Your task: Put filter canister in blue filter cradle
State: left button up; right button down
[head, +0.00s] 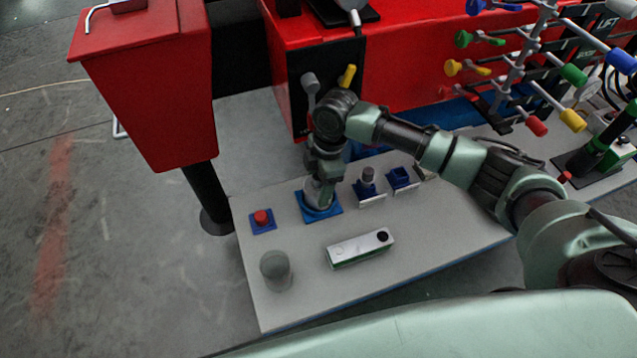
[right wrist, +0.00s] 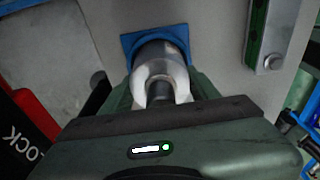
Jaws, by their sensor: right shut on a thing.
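The filter canister is a silver and grey cylinder; in the right wrist view the canister (right wrist: 158,56) stands between my jaws, its far end over the blue filter cradle (right wrist: 128,42). In the head view the blue filter cradle (head: 336,211) is a flat blue square base on the grey table. My right gripper (head: 321,190) points down above it and is shut on the canister, which is mostly hidden by the gripper. The canister looks upright and within the cradle's outline; I cannot tell whether it rests on the bottom. My left gripper is not in view.
A red button on a blue plate (head: 262,217), a grey cylinder (head: 276,270) and a white-topped green block (head: 360,247) stand on the table (head: 300,300). Small blue holders (head: 399,178) are right of the gripper. A red machine (head: 400,60) rises behind.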

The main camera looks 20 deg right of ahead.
jog(key=shift+c, duration=2)
grip_release()
notch_tip(320, 180, up, 12)
jog(key=d, duration=0.1)
jog(key=shift+d+b, duration=0.4)
